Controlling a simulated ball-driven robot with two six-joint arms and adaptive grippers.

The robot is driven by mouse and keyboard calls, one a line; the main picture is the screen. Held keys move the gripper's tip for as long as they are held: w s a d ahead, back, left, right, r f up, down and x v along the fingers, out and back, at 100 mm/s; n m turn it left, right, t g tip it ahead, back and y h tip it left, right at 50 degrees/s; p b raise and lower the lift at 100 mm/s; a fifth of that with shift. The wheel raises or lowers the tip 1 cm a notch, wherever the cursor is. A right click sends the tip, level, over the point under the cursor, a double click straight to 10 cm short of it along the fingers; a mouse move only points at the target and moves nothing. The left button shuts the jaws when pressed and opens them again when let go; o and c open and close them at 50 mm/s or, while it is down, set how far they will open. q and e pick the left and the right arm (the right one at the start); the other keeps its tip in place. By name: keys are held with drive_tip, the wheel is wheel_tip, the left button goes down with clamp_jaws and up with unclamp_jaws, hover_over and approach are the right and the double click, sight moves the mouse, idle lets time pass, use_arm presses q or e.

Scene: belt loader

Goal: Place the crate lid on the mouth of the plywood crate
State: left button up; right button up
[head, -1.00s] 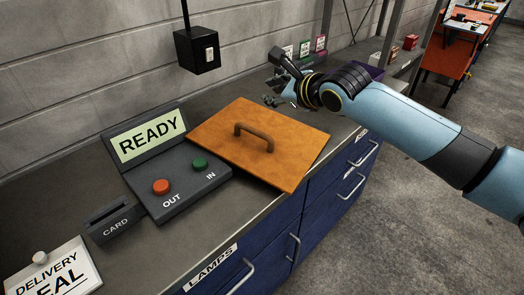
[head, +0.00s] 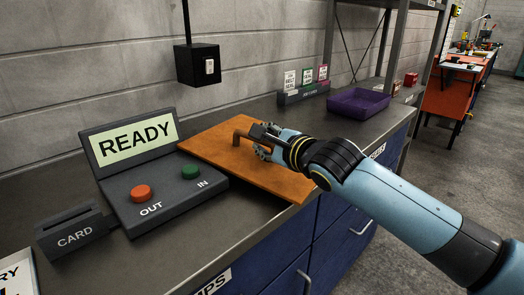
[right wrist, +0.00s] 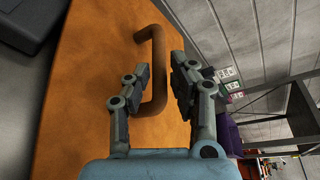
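The crate lid (head: 215,150) is a flat orange-brown wooden board on the grey counter, with a brown bar handle (head: 237,137) on top. My right gripper (head: 261,140) is at the handle, its arm coming in from the right. In the right wrist view the gripper (right wrist: 160,75) is open, with one finger on each side of the handle (right wrist: 158,60). A gap shows between the handle and the fingers; whether one touches it I cannot tell. The plywood crate and my left gripper are not in view.
A READY panel (head: 137,140) with red and green buttons stands just left of the lid. A card reader (head: 72,232) is in front of it. A purple tray (head: 358,102) and a small label rack (head: 303,94) lie farther back right. A switch box (head: 198,65) hangs above.

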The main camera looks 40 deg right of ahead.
drive_tip(key=x, duration=0.5)
drive_tip(key=shift+w+a, duration=0.1)
drive_tip(key=shift+w, duration=0.1)
drive_tip(key=shift+s, duration=0.1)
drive_tip(key=shift+c, duration=0.3)
clamp_jaws()
